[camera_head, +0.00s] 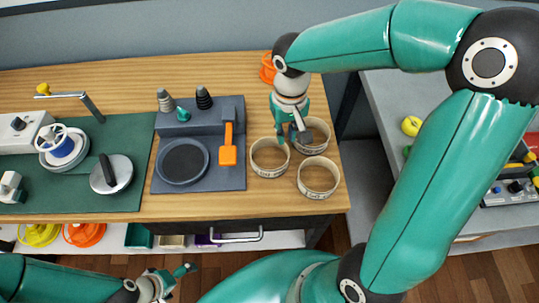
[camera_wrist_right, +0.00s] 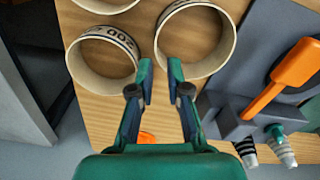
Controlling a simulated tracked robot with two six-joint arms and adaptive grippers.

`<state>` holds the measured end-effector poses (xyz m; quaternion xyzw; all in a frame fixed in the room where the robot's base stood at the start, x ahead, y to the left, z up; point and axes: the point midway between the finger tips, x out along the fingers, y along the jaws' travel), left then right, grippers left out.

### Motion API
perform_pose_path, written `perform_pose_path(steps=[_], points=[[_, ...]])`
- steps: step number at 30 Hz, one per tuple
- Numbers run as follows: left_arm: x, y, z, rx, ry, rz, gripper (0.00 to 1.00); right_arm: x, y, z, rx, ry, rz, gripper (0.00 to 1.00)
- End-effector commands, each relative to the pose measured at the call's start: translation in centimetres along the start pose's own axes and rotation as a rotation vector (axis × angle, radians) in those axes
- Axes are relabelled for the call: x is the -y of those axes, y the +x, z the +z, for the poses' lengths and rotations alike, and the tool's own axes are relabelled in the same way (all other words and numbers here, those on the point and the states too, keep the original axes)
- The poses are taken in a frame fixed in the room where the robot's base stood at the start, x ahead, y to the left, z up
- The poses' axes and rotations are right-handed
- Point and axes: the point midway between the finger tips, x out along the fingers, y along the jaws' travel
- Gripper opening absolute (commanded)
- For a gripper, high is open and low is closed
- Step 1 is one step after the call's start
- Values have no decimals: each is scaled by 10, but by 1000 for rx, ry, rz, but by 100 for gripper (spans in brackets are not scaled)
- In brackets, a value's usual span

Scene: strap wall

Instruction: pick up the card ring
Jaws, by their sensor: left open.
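Three beige card rings stand on the wooden table: a left one (camera_head: 269,173), a back right one (camera_head: 315,149) and a front one (camera_head: 318,193). My right gripper (camera_head: 292,134) points down between the left and back right rings and partly hides the back right one. In the right wrist view my right gripper (camera_wrist_right: 161,68) has its fingers apart, with nothing between them. One ring with printed marks (camera_wrist_right: 117,39) is left of the fingers, another ring (camera_wrist_right: 230,55) is right. My left gripper (camera_head: 176,273) is open and empty, low in front of the table.
A grey station with a round dish (camera_head: 183,161) and an orange handle (camera_head: 228,146) stands left of the rings. A green mat (camera_head: 127,188) with a tap and lidded items lies further left. An orange object (camera_head: 267,70) is behind my right gripper. The table's right edge is close to the rings.

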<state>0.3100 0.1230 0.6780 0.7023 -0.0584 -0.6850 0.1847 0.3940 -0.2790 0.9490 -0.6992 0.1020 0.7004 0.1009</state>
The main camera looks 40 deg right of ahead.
Motion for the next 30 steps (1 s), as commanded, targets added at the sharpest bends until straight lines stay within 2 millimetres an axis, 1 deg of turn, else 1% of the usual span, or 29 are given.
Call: perform_pose_path(steps=[1,8,11,15,18,21,26,27,29,30], points=[[0,0,0,0,0,0,100,0,6,0,2,1,0,16],[0,-1,0,0,0,0,100,-1,19,1,2,2,-1,16],[-2,-4,0,0,0,0,100,-3,31,2,5,2,0,16],[-2,-6,0,0,0,0,100,-4,52,3,5,2,0,16],[-2,-6,0,0,0,0,100,-4,62,2,2,1,-1,16],[-2,-6,0,0,0,0,100,-4,65,2,1,2,-2,16],[-2,-6,0,0,0,0,100,-4,65,2,0,2,-2,16],[-2,-6,0,0,0,0,100,-4,65,2,0,2,-2,13],[-2,-6,0,0,0,0,100,-4,65,2,0,2,-2,3],[-2,-6,0,0,0,0,100,-4,65,2,0,2,-2,0]])
